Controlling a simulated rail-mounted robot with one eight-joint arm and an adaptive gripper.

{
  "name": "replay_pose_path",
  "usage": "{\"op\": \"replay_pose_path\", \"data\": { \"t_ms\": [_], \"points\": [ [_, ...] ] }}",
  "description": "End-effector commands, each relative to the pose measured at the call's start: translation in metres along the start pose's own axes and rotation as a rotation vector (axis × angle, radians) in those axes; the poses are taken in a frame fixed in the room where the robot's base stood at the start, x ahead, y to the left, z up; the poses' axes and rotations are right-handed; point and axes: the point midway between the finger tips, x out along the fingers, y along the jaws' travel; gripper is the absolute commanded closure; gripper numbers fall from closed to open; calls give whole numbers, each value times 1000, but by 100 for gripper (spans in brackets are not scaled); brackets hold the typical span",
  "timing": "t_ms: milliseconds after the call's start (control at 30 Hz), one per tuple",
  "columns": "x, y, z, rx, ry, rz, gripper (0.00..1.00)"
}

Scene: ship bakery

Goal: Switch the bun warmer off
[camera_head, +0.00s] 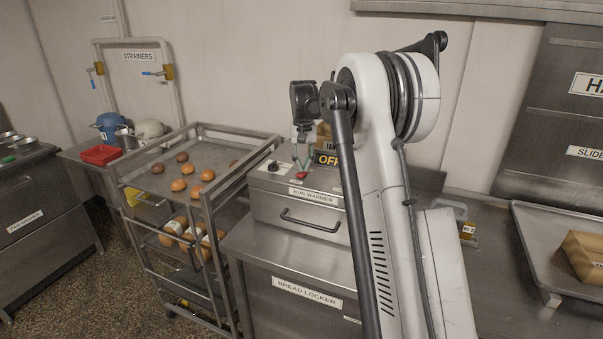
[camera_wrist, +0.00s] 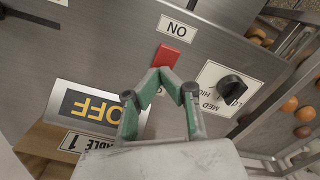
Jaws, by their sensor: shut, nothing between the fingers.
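The bun warmer (camera_head: 330,211) is a steel box with a name label and a drawer handle, on the bread locker. Its red switch (camera_head: 302,175) is on the top panel. In the wrist view the switch (camera_wrist: 174,54) lies beside a white label (camera_wrist: 178,27) that reads ON upside down. A dark plate (camera_wrist: 95,106) with yellow OFF lettering is on the other side. My gripper (camera_head: 301,165) is shut and empty, with its green fingertips (camera_wrist: 174,74) right at the switch edge. I cannot tell whether they touch it, or which way the switch is tipped.
A black knob (camera_wrist: 233,89) is on the panel beside the switch. A cardboard box (camera_wrist: 43,145) stands close behind the OFF plate. A rack (camera_head: 228,152) with buns stands left of the warmer. A tray (camera_head: 540,240) is on the counter at right.

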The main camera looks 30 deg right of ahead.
Motion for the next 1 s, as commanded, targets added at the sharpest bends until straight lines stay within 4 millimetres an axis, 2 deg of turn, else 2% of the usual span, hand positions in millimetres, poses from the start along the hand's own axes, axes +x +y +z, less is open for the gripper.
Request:
{"op": "replay_pose_path", "data": {
  "t_ms": [800,1000],
  "points": [
    [-58,0,0,0,1,0,100],
    [-67,0,0,0,1,0,100]
  ]
}}
